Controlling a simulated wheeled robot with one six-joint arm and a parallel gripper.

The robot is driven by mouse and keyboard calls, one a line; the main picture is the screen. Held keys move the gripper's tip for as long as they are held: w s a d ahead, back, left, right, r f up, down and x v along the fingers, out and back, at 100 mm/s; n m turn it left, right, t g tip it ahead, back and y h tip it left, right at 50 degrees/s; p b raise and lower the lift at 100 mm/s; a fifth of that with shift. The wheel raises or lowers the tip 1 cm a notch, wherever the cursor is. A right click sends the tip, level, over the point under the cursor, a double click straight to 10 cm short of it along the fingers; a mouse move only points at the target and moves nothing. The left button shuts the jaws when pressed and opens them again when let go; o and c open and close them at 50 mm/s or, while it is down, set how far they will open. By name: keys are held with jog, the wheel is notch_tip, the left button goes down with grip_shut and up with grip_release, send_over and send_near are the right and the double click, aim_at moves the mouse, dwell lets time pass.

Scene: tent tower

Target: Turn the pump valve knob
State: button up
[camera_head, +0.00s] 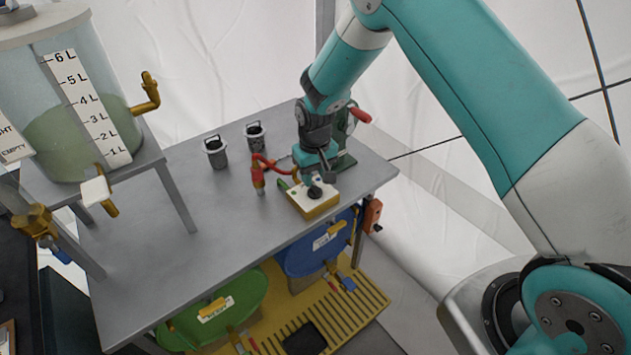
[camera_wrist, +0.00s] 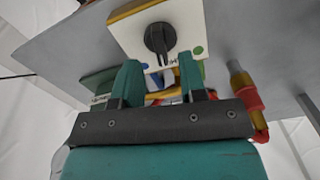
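The pump valve knob is a black rotary knob (camera_head: 315,191) on a white panel of a small yellow box (camera_head: 318,210) at the right end of the grey table. In the wrist view the knob (camera_wrist: 160,38) sits on the white panel (camera_wrist: 185,18), with its narrow pointer end toward my gripper. A green dot and a partly hidden label are on the panel. My gripper (camera_wrist: 158,78) is open, with two teal fingers apart and nothing between them. In the head view my gripper (camera_head: 322,172) is just behind and above the knob, apart from it in the wrist view.
A red-handled pipe (camera_head: 258,175) stands left of the box. Two grey cups (camera_head: 216,153) (camera_head: 255,136) are farther back. A large tank (camera_head: 75,110) is at the left. Green (camera_head: 225,310) and blue (camera_head: 310,255) drums are below the table.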

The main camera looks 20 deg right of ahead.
aim_at(315, 186)
jog(key=shift+f, duration=1.75)
grip_shut()
